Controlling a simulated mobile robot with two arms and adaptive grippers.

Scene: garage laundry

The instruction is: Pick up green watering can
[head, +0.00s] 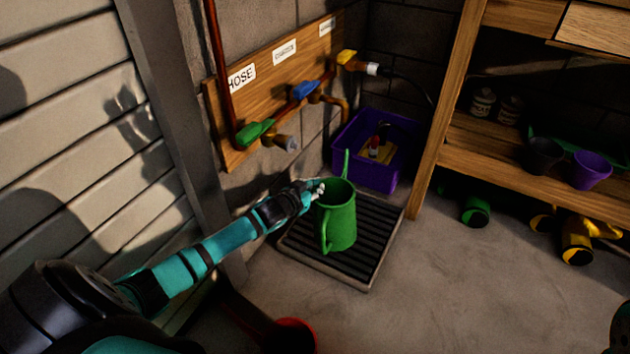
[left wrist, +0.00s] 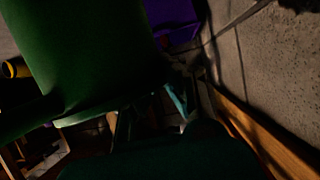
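The green watering can (head: 338,222) stands upright on a dark slatted drain grate (head: 372,262). Its handle faces the front left and its thin spout rises behind the rim. My left gripper (head: 317,187) is at the can's upper left side, by the rim. It looks very close to the can, but I cannot tell whether it touches. In the left wrist view the green can (left wrist: 85,50) fills the upper left, near the camera. The fingers are too dark there to tell open from shut. My right gripper is not in view.
Wall taps on a wooden board (head: 215,95) hang behind my left arm. A purple crate (head: 345,160) stands just behind the can. A wooden shelf (head: 440,130) with pots rises at right. A red object (head: 292,336) lies front. The floor right of the grate is clear.

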